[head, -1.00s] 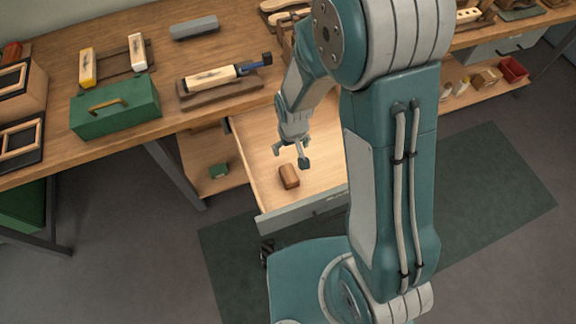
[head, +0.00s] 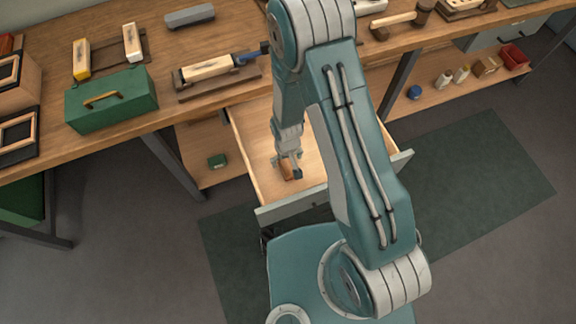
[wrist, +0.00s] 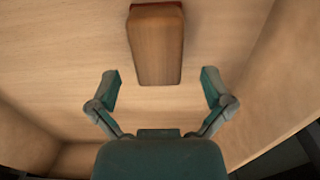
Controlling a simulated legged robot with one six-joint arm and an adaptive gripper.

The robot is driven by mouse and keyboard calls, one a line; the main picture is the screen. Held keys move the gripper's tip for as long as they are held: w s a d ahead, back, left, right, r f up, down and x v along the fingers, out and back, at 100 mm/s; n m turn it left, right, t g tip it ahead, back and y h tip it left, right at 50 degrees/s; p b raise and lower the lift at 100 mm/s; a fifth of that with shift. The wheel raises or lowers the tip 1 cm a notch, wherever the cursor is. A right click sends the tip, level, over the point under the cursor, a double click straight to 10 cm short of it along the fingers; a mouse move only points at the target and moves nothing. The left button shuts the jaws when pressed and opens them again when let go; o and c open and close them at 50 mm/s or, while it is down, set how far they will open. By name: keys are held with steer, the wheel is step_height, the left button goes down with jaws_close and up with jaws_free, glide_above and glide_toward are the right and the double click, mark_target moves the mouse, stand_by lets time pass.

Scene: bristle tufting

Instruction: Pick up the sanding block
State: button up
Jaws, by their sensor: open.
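The sanding block (wrist: 156,45) is a brown wooden block with rounded edges, lying on the floor of an open drawer (head: 306,201). In the wrist view it is at the top middle, a little ahead of and between the lines of the two fingers. My gripper (wrist: 160,88) is open and empty, its fingertips spread wider than the block. In the head view my gripper (head: 288,168) is down in the drawer right at the block (head: 287,171) and partly covers it. Whether the fingers touch the block cannot be told from the head view.
Drawer walls stand close on both sides in the wrist view, the right wall (wrist: 258,95) nearer. The workbench (head: 60,55) above the drawer carries a green toolbox (head: 112,101), a wooden-handled tool (head: 208,70) and other items. A low shelf (head: 440,98) holds small containers.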

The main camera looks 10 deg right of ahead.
mark_target(287, 162)
steer(key=shift+f, duration=1.55)
steer(key=shift+c, duration=0.3)
steer(key=c, duration=1.1)
steer(key=shift+r, duration=0.1)
steer(key=shift+c, duration=0.2)
step_height(287, 162, up, 10)
steer(key=shift+f, duration=0.1)
